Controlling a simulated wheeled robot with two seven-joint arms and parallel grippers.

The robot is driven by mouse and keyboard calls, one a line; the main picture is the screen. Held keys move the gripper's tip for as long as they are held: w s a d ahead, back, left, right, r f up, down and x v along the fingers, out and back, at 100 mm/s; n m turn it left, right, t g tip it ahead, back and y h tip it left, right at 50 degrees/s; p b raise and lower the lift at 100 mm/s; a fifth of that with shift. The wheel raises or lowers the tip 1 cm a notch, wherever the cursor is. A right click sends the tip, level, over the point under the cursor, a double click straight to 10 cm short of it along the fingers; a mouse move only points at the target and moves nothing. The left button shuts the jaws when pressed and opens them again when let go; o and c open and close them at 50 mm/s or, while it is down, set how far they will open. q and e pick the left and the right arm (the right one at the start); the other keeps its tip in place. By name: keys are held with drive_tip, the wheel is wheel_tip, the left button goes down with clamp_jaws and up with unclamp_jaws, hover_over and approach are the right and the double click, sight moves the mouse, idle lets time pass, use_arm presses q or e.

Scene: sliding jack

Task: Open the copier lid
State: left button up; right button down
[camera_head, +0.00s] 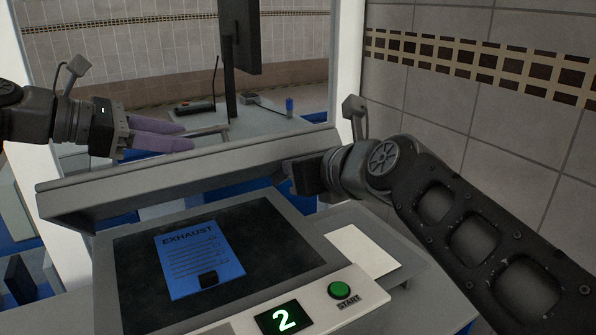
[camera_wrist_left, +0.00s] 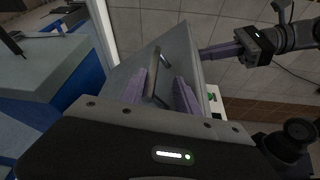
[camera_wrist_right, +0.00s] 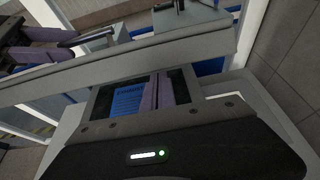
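The copier's grey lid (camera_head: 190,178) stands raised at an angle. Its edge faces me and the glass (camera_head: 130,265) below is uncovered, with a blue EXHAUST sheet (camera_head: 200,258) on it. My left gripper (camera_head: 188,137) is above and behind the lid's left part, its purple fingers apart. In the left wrist view the lid's handle (camera_wrist_left: 154,72) shows between those fingers, but contact is unclear. My right gripper (camera_wrist_left: 203,53) is at the lid's underside near its right end, fingers together. The lid partly hides it in the head view; I cannot tell whether it touches.
A green START button (camera_head: 340,290) and a display reading 2 (camera_head: 283,318) are on the copier's front. A white sheet (camera_head: 362,250) lies on its right side. A tiled wall (camera_head: 500,125) stands close on the right. A desk with a monitor (camera_head: 240,35) is behind.

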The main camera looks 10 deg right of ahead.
use_arm(q)
drive_tip(key=v, duration=0.2)
drive_tip(key=shift+s+a+r, duration=0.2)
drive_tip(key=shift+a, duration=0.1)
use_arm(e)
drive_tip(key=shift+s+a+r, duration=0.15)
drive_tip(key=shift+a, duration=0.05)
use_arm(q)
drive_tip(key=shift+d, duration=0.1)
use_arm(e)
drive_tip(key=s+d+f, duration=0.1)
drive_tip(key=s+f, duration=0.3)
drive_tip(key=f, duration=0.1)
use_arm(q)
drive_tip(key=shift+s, duration=0.1)
use_arm(e)
drive_tip(key=w+d+v, duration=0.1)
drive_tip(key=v, duration=0.8)
drive_tip(key=w+d+f+n+h, duration=0.1)
drive_tip(key=w+d+f+h, duration=0.1)
drive_tip(key=d, duration=0.7)
drive_tip(key=w+d+f+n+g+h, duration=0.1)
drive_tip(key=w+d+f+n, duration=0.1)
drive_tip(key=w+d+f, duration=0.2)
drive_tip(key=w+d+f+n+h, duration=0.2)
drive_tip(key=d+f, duration=0.5)
drive_tip(key=d, duration=0.8)
drive_tip(key=shift+w+f+g+h, duration=0.3)
drive_tip(key=shift+w+f, duration=0.1)
drive_tip(key=shift+w, duration=0.3)
